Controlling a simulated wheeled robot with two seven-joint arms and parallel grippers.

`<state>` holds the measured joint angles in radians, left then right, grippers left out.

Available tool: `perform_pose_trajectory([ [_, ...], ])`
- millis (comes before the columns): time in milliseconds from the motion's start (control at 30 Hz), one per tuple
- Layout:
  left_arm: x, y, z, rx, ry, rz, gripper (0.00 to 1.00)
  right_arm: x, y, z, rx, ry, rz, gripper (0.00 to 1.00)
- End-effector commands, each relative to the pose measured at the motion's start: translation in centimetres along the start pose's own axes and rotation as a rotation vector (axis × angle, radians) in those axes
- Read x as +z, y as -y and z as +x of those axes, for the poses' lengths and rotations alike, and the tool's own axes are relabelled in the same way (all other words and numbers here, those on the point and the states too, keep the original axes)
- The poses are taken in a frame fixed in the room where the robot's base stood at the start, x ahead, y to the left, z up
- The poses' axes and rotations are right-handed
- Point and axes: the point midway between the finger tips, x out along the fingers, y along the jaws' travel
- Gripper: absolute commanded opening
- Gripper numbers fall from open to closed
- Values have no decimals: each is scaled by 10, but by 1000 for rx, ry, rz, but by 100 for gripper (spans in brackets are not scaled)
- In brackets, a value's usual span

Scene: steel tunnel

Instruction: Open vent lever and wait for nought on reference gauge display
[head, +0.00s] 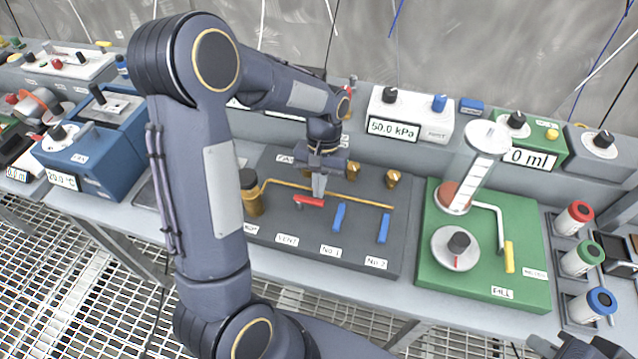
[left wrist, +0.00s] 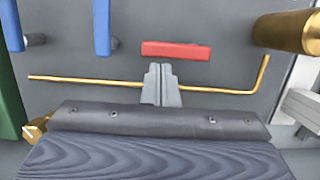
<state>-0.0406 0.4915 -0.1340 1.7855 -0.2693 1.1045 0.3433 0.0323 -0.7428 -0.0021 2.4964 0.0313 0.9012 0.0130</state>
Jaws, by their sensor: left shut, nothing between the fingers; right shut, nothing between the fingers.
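The red vent lever (head: 309,202) is on the dark valve panel (head: 280,232), above the VENT label. It lies crosswise, roughly parallel to the brass pipe, at about a right angle to the blue levers. My left gripper (head: 319,192) is shut and empty, pointing down at the lever. In the left wrist view its fingertips (left wrist: 160,68) are at the long edge of the red lever (left wrist: 176,51); I cannot tell whether they touch. The gauge display (head: 393,129) reads 50.0 kPa. My right gripper (head: 580,347) shows partly at the bottom right corner, shut.
Blue levers No 1 (head: 339,217) and No 2 (head: 384,228) stand right of the vent lever. A brass cylinder (head: 254,199) is to its left. A green board (head: 480,275) with a glass column is further right. My left arm hides part of the bench.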

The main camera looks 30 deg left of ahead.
Motion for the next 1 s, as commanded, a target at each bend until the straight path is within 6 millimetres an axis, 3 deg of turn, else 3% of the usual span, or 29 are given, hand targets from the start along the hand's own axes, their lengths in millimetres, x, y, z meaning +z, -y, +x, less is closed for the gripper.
perform_pose_trajectory([
  [1000,5,-3,1,-28,0,114,0,0,0,0,0,0,0,0],
])
